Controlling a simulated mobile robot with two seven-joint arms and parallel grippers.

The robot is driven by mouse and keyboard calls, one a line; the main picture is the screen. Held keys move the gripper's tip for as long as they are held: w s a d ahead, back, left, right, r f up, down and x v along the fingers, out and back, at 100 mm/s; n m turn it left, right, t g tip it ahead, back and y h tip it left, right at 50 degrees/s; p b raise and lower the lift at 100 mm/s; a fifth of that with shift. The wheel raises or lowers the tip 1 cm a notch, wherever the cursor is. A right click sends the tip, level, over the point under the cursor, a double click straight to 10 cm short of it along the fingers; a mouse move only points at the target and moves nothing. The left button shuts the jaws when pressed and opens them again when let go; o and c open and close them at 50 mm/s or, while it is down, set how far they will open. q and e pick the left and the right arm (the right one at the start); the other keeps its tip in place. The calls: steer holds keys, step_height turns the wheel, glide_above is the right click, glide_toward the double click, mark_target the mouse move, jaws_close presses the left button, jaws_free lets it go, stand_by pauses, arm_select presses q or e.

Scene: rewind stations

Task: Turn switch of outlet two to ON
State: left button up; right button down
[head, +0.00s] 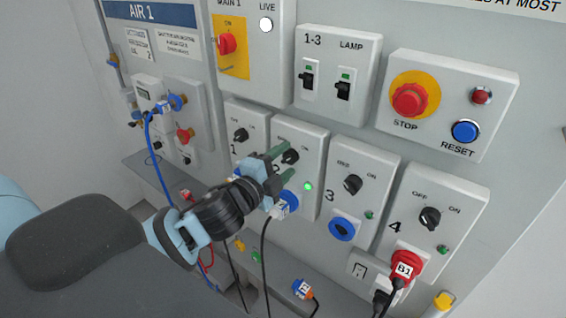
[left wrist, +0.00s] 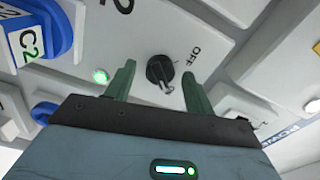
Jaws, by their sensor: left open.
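Outlet two (head: 316,150) is a light grey box with a black rotary switch knob (head: 290,156) and a lit green lamp (head: 308,186). A blue plug (head: 287,200) sits in its socket. My left gripper (head: 284,164) is open, its green fingers close to the knob. In the left wrist view the knob (left wrist: 160,72) sits between the open fingers, with a gap on each side. The label OFF shows beside it; the knob's exact setting is hard to tell. The fingers partly cover the outlet's labels in the head view. My right gripper is not in view.
Outlet one (head: 242,125) is close on the left and outlet three (head: 362,178) on the right, each with its own knob. Outlet four (head: 440,205) holds a red plug (head: 405,266). Above are the lamp switch box (head: 340,50) and the red stop button (head: 410,98). Cables hang below.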

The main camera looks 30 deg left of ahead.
arm_select(q)
steer(key=s, duration=0.7)
steer(key=shift+s+a+b, duration=0.3)
steer(key=shift+s+b, duration=0.1)
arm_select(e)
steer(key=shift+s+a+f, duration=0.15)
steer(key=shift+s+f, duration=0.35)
arm_select(q)
steer(key=s+d+f+n+g, duration=0.1)
steer(key=s+f+n+g, duration=0.25)
steer(key=f, duration=0.75)
steer(key=s+d+f+n+g, duration=0.1)
steer(key=s+f+n+g, duration=0.2)
steer(key=f, duration=0.8)
steer(key=s+d+f+n+g, duration=0.1)
steer(key=s+d+f+n, duration=0.3)
steer(key=s+f, duration=0.2)
steer(key=s+d+f+n+g, duration=0.1)
steer(key=s+d+f+n, duration=0.3)
steer(key=s+f, duration=0.3)
step_height(320, 180, down, 2)
steer(key=shift+s+f+h, duration=0.1)
steer(key=shift+s+h, duration=0.15)
steer(key=shift+h, duration=0.15)
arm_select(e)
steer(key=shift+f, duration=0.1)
